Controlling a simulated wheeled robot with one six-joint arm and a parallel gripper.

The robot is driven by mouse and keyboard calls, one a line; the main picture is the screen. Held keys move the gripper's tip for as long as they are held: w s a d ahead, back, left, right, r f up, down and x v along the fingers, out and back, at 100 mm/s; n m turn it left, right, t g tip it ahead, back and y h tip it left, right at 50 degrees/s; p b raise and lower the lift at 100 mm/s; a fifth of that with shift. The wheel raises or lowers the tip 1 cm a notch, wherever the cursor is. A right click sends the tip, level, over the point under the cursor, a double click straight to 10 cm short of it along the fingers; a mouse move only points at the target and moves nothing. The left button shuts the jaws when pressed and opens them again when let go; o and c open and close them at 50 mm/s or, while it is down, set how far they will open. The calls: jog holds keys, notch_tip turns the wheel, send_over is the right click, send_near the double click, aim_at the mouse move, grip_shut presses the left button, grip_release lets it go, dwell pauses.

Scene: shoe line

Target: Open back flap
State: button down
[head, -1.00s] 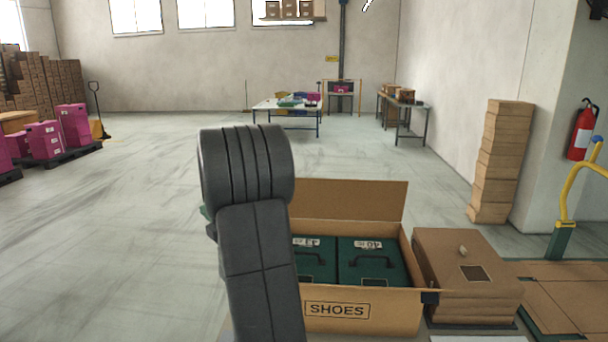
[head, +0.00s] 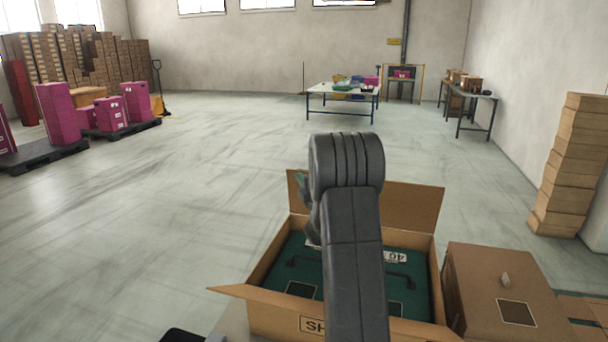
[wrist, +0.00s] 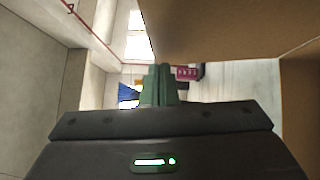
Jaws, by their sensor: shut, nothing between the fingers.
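The open cardboard shoe carton (head: 270,318) stands in front of me, its front marking partly hidden by my arm. Green shoe boxes (head: 300,262) with dark handles lie inside. The back flap (head: 412,208) stands up from the far rim, its middle hidden by my arm. My gripper is mostly hidden behind my arm in the head view; a bit of green shows at the flap's left end. In the wrist view, its green fingers (wrist: 160,85) are together and empty. A large cardboard panel (wrist: 220,30) is close beside them; I cannot tell whether they touch.
Tables (head: 342,90) stand at the back. Pink boxes (head: 110,110) on pallets are at the left. The floor left of the carton is clear.

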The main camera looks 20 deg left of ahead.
jog(key=shift+w+a+r, duration=0.15)
jog(key=shift+w+a, duration=0.15)
jog(key=shift+w, duration=0.1)
jog(key=shift+w+r, duration=0.1)
jog(key=shift+w, duration=0.05)
jog(key=shift+w+r+m+h+p, duration=0.2)
jog(key=shift+w+m+h+p, duration=0.1)
jog(key=shift+w+p, duration=0.25)
jog(key=w+f+m+g+h+p, duration=0.1)
jog(key=w+p, duration=0.4)
jog(key=w, duration=0.6)
jog(key=shift+a+m+g+h, duration=0.3)
jog(key=shift+m+g, duration=0.2)
jog(key=shift+m, duration=0.1)
